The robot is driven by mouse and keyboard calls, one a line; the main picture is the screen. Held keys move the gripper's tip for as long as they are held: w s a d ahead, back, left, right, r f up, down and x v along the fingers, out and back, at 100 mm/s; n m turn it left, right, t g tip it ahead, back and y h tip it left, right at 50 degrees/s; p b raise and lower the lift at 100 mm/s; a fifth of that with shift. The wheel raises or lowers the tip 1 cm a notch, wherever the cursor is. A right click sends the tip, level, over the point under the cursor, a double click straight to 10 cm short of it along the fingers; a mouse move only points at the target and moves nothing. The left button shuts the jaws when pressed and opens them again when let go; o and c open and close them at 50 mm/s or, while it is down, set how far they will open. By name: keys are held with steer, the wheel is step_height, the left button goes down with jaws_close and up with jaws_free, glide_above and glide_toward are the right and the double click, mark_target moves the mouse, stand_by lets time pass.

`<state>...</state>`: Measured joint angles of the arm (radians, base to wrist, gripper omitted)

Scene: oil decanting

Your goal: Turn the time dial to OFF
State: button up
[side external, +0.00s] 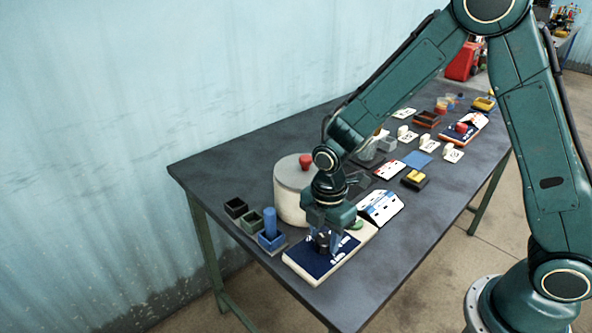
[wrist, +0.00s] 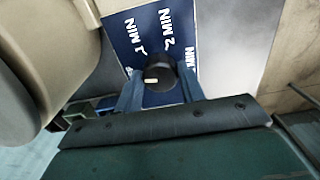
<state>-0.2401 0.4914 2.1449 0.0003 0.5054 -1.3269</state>
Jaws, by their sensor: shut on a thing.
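The time dial (wrist: 160,68) is a round black knob with a short white mark on its lower left part. It sits on a dark blue panel (wrist: 125,38) with white lettering. In the wrist view "1 MIN", "2 MIN" and part of another "MIN" label show; I cannot read an OFF label. My gripper (wrist: 160,88) is shut on the dial, with one finger on each side. In the side external view my gripper (side external: 324,242) is low over the panel (side external: 301,259) at the table's near end and hides most of the dial.
A large cream pot (side external: 290,205) with a red-knobbed lid stands close behind my gripper. A blue cylinder (side external: 270,222) stands in a blue holder to the left, beside small dark and green boxes. Several cards and small devices lie further along the table (side external: 225,180).

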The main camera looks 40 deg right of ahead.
mark_target(325, 238)
steer(key=shift+n, duration=1.1)
steer(key=o, duration=1)
steer(key=shift+r, duration=0.15)
step_height(325, 238, up, 14)
steer(key=shift+f, duration=0.2)
